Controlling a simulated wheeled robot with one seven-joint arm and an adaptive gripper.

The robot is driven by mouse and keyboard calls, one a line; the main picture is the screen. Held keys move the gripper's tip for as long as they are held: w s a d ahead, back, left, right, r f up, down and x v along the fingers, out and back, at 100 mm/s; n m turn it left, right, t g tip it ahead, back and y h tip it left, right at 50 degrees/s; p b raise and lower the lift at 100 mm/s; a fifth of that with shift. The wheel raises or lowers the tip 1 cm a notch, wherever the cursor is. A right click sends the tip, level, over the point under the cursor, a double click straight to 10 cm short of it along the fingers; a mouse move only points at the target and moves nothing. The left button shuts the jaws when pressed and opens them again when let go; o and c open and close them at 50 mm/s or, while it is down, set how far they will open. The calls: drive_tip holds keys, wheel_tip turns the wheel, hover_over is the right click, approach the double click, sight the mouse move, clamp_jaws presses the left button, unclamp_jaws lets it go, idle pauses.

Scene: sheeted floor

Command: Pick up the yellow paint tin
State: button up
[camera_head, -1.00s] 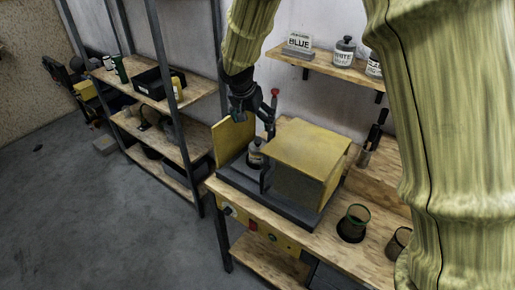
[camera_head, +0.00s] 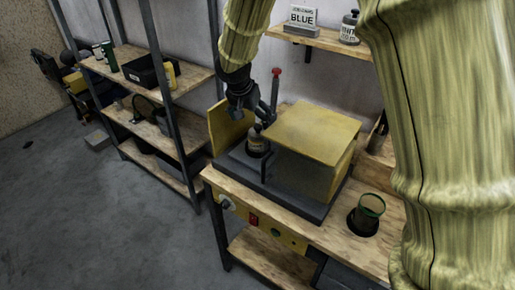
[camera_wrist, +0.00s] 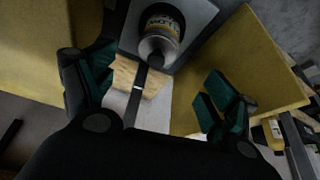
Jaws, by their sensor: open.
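A labelled tin or bottle (camera_head: 257,142) with a grey top stands on the dark base of the machine, between two yellow panels. In the wrist view the same container (camera_wrist: 162,28) shows at the top, with its label too small to read and its colour unclear. My gripper (camera_head: 254,114) is just above it, apart from it as far as I can see. In the wrist view my gripper (camera_wrist: 158,92) has its dark green fingers spread wide with nothing between them. A yellow container (camera_head: 171,75) stands on the left shelf, and it also shows in the wrist view (camera_wrist: 273,129).
The machine's yellow box (camera_head: 315,135) stands close right of my gripper, and a yellow upright panel (camera_head: 222,128) on the left. A red-tipped lever (camera_head: 276,90) rises behind.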

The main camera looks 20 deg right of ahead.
sight(257, 128)
drive_tip(key=shift+p+x, duration=0.9)
drive_tip(key=shift+x, duration=1.95)
drive_tip(key=shift+d+p+x, duration=0.2)
drive_tip(key=shift+p+x, duration=1.1)
drive_tip(key=shift+x, duration=1.3)
